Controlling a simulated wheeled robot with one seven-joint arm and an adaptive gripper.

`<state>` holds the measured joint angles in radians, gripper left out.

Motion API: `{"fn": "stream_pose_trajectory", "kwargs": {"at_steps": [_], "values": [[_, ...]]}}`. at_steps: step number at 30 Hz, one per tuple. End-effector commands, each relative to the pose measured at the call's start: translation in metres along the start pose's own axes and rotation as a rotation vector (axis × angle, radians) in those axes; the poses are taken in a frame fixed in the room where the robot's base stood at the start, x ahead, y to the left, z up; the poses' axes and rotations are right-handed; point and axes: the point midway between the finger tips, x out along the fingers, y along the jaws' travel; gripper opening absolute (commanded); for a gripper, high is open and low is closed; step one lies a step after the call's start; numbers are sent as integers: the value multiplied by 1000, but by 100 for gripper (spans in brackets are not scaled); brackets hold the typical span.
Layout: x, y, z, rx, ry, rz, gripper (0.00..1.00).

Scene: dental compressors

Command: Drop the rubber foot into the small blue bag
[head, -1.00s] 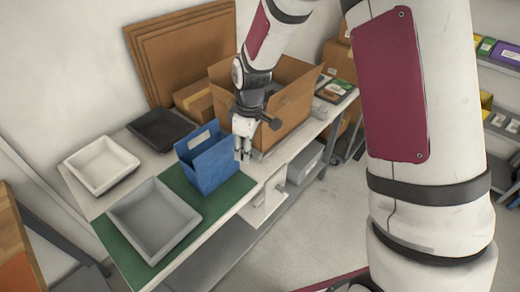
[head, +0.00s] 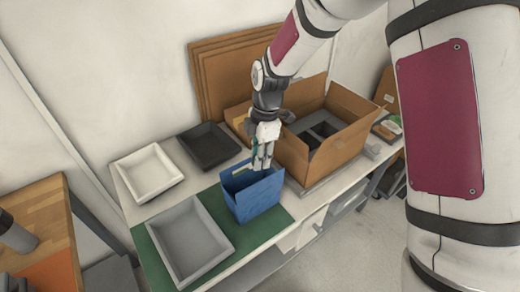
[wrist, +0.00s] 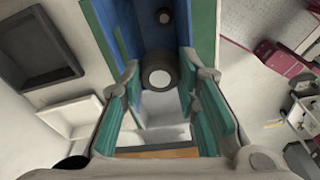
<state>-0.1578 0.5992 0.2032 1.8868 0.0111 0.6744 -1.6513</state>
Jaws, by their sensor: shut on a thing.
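The small blue bag (head: 254,200) stands upright on the green mat, its open top facing up. My gripper (head: 262,164) points down at the bag's mouth, with its fingertips at or just above the back part of the rim. In the wrist view my gripper (wrist: 158,75) has teal-padded fingers on both sides of a small round dark piece with a pale centre, which looks like the rubber foot (wrist: 159,77). The gripper is shut on it. The foot cannot be made out in the head view. The blue bag (wrist: 128,22) shows beyond the fingertips in the wrist view.
A grey tray (head: 228,252) lies left of the bag on the green mat (head: 152,262). A white tray (head: 122,170) and a black tray (head: 209,163) stand behind. A large open cardboard box (head: 300,165) stands close on the right, with tall cardboard sheets (head: 205,85) against the wall.

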Motion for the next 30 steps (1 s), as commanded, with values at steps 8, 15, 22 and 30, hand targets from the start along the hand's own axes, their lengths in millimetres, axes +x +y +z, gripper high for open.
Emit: {"fn": "stream_pose_trajectory", "kwargs": {"at_steps": [8, 15, 22, 30], "values": [[25, 0, 3, 0, 0, -1, 10], [29, 0, 4, 1, -1, 0, 10], [29, 0, 4, 1, -1, 0, 47], [29, 0, 4, 1, -1, 0, 53]]}}
